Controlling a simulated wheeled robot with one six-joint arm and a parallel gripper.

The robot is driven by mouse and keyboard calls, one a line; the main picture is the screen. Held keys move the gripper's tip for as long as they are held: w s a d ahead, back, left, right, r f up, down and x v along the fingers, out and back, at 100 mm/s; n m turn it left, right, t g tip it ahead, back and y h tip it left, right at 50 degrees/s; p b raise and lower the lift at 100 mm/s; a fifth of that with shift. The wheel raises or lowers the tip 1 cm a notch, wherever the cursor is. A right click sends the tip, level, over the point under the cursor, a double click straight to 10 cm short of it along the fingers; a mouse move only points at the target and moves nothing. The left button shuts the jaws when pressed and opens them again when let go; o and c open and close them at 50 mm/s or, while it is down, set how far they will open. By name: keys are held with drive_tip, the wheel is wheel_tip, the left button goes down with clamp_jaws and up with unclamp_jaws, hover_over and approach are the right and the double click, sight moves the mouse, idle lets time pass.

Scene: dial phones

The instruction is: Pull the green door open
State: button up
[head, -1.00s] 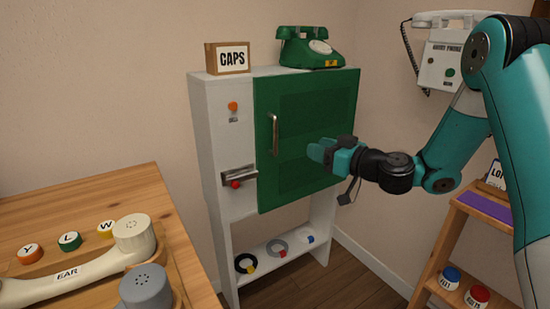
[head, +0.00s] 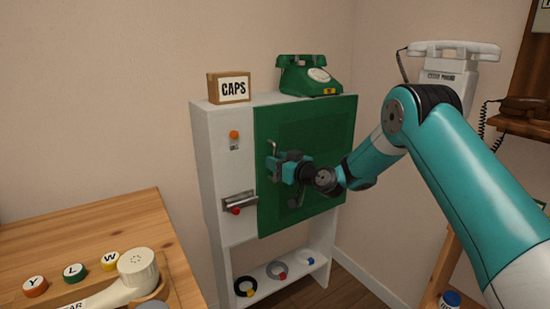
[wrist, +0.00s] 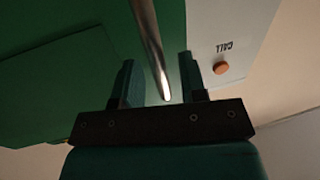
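The green door (head: 313,128) is on the front of a white cabinet (head: 228,183) and looks shut. Its vertical metal handle (head: 274,147) is near the door's left edge; my gripper hides its lower part in the head view. My gripper (head: 274,164) is at the handle. In the wrist view, the handle (wrist: 150,48) runs between the two spread fingers of my gripper (wrist: 160,82), with gaps on both sides. The gripper is open. The green door (wrist: 70,75) fills the left of the wrist view.
A green phone (head: 309,75) and a CAPS box (head: 229,88) stand on the cabinet. A metal latch with a red knob (head: 238,203) and an orange CALL button (head: 234,135) are left of the door. A wooden table (head: 100,215) is at the left.

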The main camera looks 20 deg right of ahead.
drive_tip(key=shift+w+a, duration=0.3)
drive_tip(key=shift+w, duration=0.2)
clamp_jaws()
drive_tip(key=shift+s, duration=0.1)
